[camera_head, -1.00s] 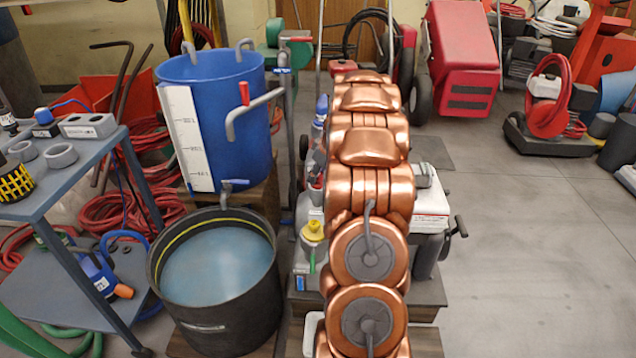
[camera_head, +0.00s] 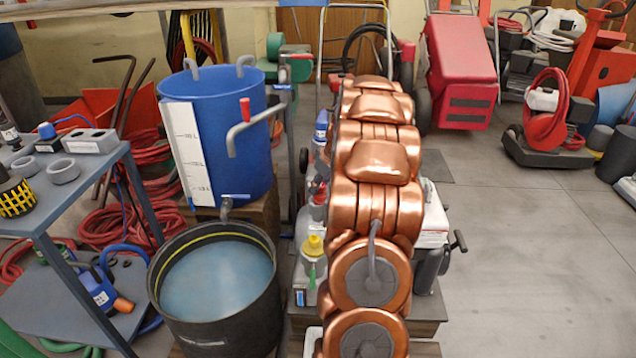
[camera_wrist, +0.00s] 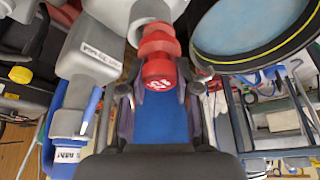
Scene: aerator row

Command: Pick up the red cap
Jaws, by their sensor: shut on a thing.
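The red cap (camera_wrist: 158,48) is ribbed and stepped, with white marking on its near round face. In the wrist view it sits between the two fingers of my gripper (camera_wrist: 160,86), which is shut on it. Behind the cap is a pale grey rounded body (camera_wrist: 150,10); I cannot tell whether the cap still touches it. In the head view my copper arm hides the gripper. A small red shape shows at the arm's left edge there, too covered to identify surely.
A grey container with a yellow cap (camera_head: 313,246) stands left of my arm. A black tub of water (camera_head: 213,345) and a blue tank (camera_head: 235,140) stand further left, beside a grey-blue cart (camera_head: 98,160). Open floor (camera_head: 530,260) lies to the right.

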